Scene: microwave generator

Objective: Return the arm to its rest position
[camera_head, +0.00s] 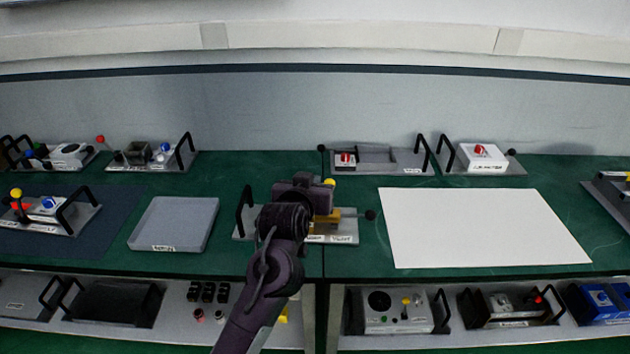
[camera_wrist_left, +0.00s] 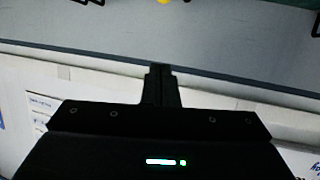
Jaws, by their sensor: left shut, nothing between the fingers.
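My left arm rises from the bottom middle of the head view. Its dark wrist and left gripper (camera_head: 312,184) are over a grey module plate (camera_head: 245,228) with a black handle and a yellow part, hiding much of that module. In the left wrist view the left gripper (camera_wrist_left: 160,70) has its fingers together with nothing between them. I cannot tell from the head view whether it touches the module. My right gripper is not in view.
A grey tray (camera_head: 172,224) lies left of the arm and a white sheet (camera_head: 480,228) lies right of it on the green bench (camera_head: 350,263). Modules with black handles stand along the back. A shelf (camera_head: 348,325) below holds several more devices.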

